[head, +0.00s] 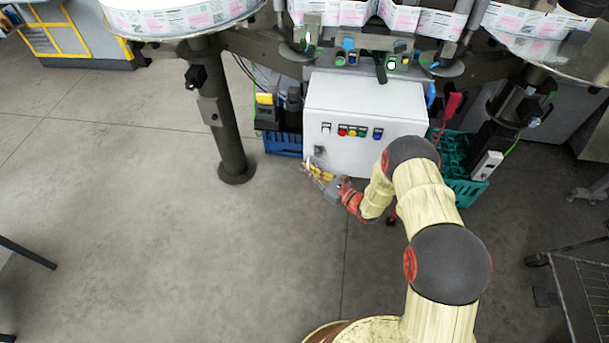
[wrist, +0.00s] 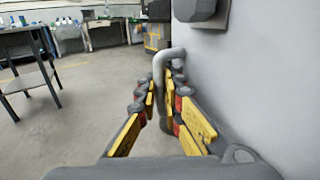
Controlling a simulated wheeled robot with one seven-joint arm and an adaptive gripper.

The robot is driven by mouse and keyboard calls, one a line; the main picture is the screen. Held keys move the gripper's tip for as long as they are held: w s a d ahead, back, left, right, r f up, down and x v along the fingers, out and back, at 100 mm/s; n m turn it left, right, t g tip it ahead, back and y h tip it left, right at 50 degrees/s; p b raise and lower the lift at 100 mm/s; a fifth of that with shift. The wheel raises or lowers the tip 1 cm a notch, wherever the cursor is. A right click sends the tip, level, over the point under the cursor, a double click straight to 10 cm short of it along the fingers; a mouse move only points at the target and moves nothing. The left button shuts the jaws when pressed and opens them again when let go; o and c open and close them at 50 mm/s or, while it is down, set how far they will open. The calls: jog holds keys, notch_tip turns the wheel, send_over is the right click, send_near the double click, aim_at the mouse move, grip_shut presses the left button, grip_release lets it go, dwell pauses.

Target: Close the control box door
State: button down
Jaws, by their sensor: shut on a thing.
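The white control box (head: 352,98) stands under the labelling machine in the head view. Its front door (head: 352,150) carries a row of small coloured buttons and switches. I see no clear gap at the door's edges, but I cannot tell whether it is fully closed. My gripper (head: 318,170) is at the lower left of the door. In the wrist view, the fingers (wrist: 161,92) are closed around a grey bent handle (wrist: 161,66) beside the pale door surface (wrist: 270,80). In the head view the gripper hides the handle.
A blue crate (head: 283,143) stands left of the box and a teal crate (head: 465,192) right of it. A dark machine post (head: 229,135) rises at the left. A wire cart (head: 580,290) is at the lower right.

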jog(key=shift+w+d, duration=0.2)
jog(key=shift+w, duration=0.05)
jog(key=c, duration=2.3)
grip_release()
jog(key=shift+w, duration=0.1)
jog(key=v, duration=1.2)
jog(key=shift+s, duration=0.2)
jog(key=shift+a, duration=0.1)
